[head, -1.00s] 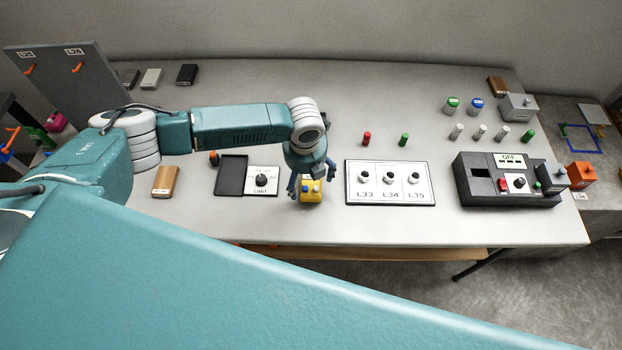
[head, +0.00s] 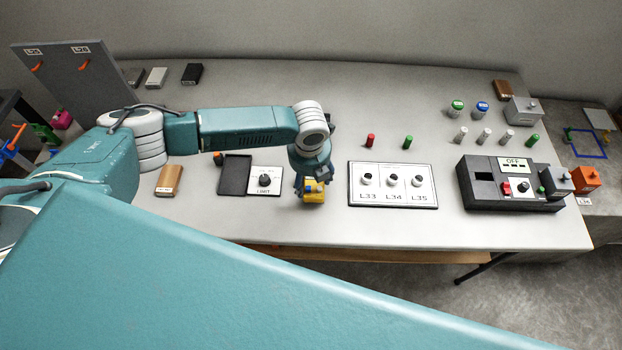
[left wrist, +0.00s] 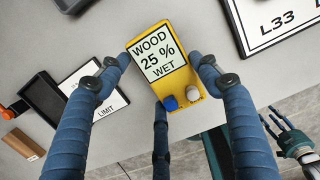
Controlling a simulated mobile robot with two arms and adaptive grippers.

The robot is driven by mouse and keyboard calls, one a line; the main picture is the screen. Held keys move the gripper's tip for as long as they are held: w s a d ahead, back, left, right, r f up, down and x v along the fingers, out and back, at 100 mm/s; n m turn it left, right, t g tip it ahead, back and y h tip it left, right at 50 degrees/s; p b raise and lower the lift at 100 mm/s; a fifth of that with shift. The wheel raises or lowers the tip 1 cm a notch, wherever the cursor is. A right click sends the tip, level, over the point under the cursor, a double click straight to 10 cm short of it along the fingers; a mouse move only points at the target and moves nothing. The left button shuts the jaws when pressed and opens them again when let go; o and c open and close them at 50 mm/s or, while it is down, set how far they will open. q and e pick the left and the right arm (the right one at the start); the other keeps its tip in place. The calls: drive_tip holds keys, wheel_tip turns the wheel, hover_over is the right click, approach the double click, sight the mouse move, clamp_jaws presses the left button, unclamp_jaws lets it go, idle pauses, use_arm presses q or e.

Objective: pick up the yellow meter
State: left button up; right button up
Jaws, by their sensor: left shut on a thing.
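The yellow meter (head: 314,197) is near the front edge of the table, between the LIMIT panel and the L33–L35 panel. In the left wrist view the meter (left wrist: 176,92) shows a screen reading "WOOD 25 % WET", with a blue and a pale knob below it. My left gripper (head: 312,184) is over the meter and shut on it. In the left wrist view its blue fingers (left wrist: 163,68) touch the meter's sides. I cannot tell whether the meter is clear of the tabletop. My right gripper (left wrist: 283,128) shows at the lower right of the left wrist view, fingers spread and empty.
The LIMIT panel (head: 265,181) with its black tray lies left of the meter, and a wooden block (head: 169,181) farther left. The L33–L35 panel (head: 392,203) lies close on the right. A black OFF box (head: 480,198) stands farther right.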

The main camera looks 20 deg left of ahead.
sight(310, 181)
use_arm(q)
wheel_tip(310, 181, up, 20)
drive_tip(key=b, duration=0.3)
drive_tip(key=s+a+r+n+g+b, duration=0.1)
drive_tip(key=s+n, duration=0.6)
drive_tip(key=n, duration=0.9)
drive_tip(key=s+a+r+n+g+b, duration=0.1)
drive_tip(key=s+n, duration=0.5)
drive_tip(key=n, duration=1)
drive_tip(key=shift+s+a+r+n+g, duration=0.4)
drive_tip(key=shift+r, duration=0.25)
drive_tip(key=shift+w, duration=0.1)
